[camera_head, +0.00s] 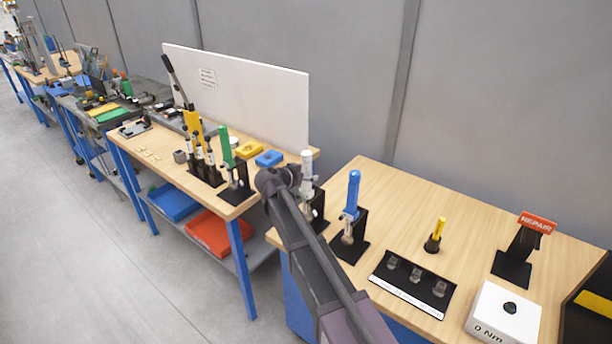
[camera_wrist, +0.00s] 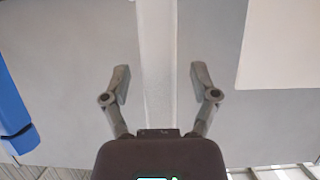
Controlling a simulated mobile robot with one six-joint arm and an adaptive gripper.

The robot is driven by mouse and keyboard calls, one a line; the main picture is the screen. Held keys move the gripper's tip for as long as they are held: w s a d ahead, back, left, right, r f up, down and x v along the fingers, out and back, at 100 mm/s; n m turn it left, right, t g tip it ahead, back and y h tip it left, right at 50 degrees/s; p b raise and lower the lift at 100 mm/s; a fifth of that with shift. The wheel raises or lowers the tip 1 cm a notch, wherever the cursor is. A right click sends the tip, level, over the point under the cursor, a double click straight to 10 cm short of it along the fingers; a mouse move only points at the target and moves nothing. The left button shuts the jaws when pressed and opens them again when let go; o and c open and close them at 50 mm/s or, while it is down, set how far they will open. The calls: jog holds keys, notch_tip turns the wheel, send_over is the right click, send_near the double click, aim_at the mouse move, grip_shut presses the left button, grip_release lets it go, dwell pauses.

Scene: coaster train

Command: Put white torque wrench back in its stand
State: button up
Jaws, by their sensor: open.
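The white torque wrench (camera_head: 307,174) stands upright at the left end of the right table. A black stand (camera_head: 319,208) is at its lower part, and the wrench appears to be in it; my arm hides some of the base, so I cannot tell how well it is seated. In the head view my arm's end is just left of the white wrench, and the fingers are not clearly seen.
A blue torque wrench (camera_head: 351,194) stands in a black stand beside the white one; a blue handle (camera_wrist: 14,108) shows in the wrist view. A green wrench (camera_head: 227,151) stands on the left table. A black tray (camera_head: 412,284), white box (camera_head: 505,312) and REPAIR sign (camera_head: 537,222) are farther right.

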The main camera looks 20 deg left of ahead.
jog(key=shift+r+p, duration=0.3)
jog(key=shift+r, duration=0.2)
jog(key=s+a, duration=0.3)
jog(key=s, duration=0.6)
jog(key=shift+a+f, duration=0.25)
jog(key=shift+a, duration=0.1)
jog(key=shift+s, duration=0.2)
